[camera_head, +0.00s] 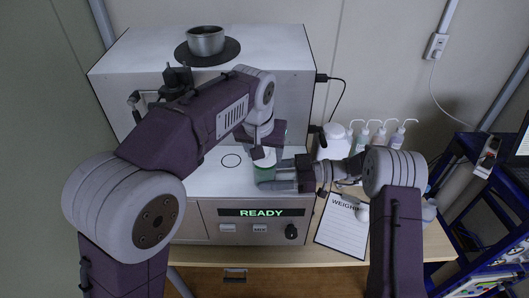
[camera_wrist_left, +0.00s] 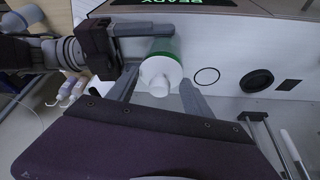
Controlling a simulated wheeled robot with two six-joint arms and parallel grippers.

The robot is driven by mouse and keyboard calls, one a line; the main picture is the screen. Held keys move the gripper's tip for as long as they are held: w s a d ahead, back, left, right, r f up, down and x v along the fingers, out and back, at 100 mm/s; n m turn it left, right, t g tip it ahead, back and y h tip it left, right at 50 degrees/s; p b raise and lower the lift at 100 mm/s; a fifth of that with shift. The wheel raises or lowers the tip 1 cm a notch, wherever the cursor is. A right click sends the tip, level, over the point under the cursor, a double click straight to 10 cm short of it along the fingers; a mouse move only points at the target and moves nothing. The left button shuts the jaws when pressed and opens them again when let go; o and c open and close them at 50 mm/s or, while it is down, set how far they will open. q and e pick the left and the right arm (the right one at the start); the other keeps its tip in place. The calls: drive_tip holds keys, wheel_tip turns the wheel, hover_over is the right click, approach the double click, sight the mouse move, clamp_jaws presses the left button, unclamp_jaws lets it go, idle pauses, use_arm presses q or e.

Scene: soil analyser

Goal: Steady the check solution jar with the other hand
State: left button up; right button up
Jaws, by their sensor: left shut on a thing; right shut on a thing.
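The check solution jar (camera_head: 264,160), white-topped with a green band, stands on the analyser's white front ledge, above the READY display. It also shows in the left wrist view (camera_wrist_left: 160,72), between the fingers. My left gripper (camera_head: 263,149) comes down from above and is shut on the jar near its white top. My right gripper (camera_head: 268,173) reaches in level from the right and is shut around the jar's lower green part; in the left wrist view one of its fingers lies along the jar's far side. The fingers hide part of the jar.
A thin black ring mark (camera_head: 231,160) lies on the ledge left of the jar. A metal pot (camera_head: 205,40) sits on the analyser (camera_head: 130,58). Several wash bottles (camera_head: 380,137) and a white container (camera_head: 334,142) stand right. A WEIGHING sheet (camera_head: 340,228) lies on the table.

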drive_tip(key=shift+f, duration=0.2)
use_arm(q)
drive_tip(key=shift+r, duration=1.85)
drive_tip(key=shift+a, duration=0.1)
drive_tip(key=s+a+r, duration=0.3)
drive_tip(key=a+r, duration=0.1)
drive_tip(key=a, duration=0.3)
drive_tip(key=shift+a, duration=0.15)
use_arm(e)
drive_tip(key=o, duration=1.5)
drive_tip(key=shift+o, duration=0.7)
use_arm(q)
drive_tip(key=shift+w, duration=0.15)
use_arm(e)
drive_tip(key=shift+r, duration=0.1)
